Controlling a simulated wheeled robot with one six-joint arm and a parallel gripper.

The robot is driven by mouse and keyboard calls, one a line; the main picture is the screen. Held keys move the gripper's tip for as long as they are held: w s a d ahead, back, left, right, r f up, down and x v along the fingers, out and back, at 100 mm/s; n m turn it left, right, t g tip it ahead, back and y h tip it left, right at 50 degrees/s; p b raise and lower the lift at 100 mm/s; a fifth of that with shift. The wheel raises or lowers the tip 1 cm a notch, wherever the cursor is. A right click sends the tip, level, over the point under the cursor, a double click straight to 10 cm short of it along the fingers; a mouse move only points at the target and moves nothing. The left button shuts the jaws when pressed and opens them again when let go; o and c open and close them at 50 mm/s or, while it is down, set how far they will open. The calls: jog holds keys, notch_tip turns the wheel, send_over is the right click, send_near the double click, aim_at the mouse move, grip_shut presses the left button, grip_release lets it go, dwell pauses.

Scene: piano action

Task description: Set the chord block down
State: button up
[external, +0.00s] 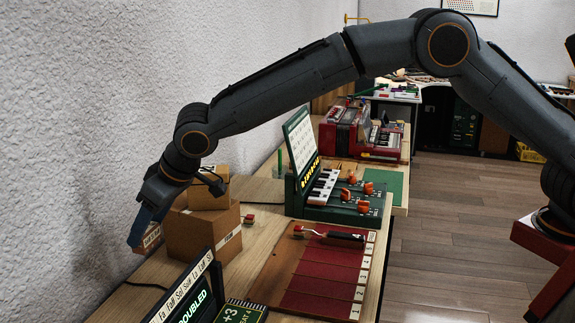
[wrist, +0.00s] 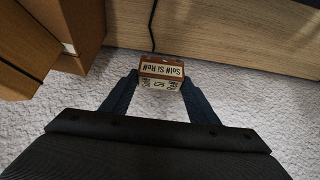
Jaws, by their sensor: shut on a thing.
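The chord block (wrist: 161,72) is a small brown block with pale labels; the upper one reads "Sol# Si Re#". It sits between the two dark blue fingers of my gripper (wrist: 162,84), which is shut on it. In the external view, my gripper (external: 142,230) points down at the left, close to the white wall. I cannot tell whether the block touches the surface below.
Stacked cardboard boxes (external: 203,232) stand close to my gripper's right. A dark display reading "DOUBLED" (external: 190,308) is in front. A red striped board (external: 318,268) and a green keyboard console (external: 330,200) stand further right. A cable (wrist: 153,28) runs near the block.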

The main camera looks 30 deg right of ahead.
aim_at(149, 230)
notch_tip(149, 230, up, 15)
jog(key=w+d+m+t+h+b, duration=0.2)
jog(key=w+d+m+h+b, duration=0.55)
jog(key=w+d, duration=2.75)
jog(key=f+y, duration=0.1)
jog(key=f, duration=0.8)
jog(key=s+f+m, duration=0.1)
jog(key=f, duration=0.9)
jog(key=d+f+y, duration=0.1)
jog(key=f, duration=0.9)
jog(key=shift+s+f+m+y, duration=0.15)
jog(key=shift+m+y, duration=0.2)
jog(key=shift+f, duration=0.15)
jog(key=o, duration=1)
jog(key=shift+o, duration=0.2)
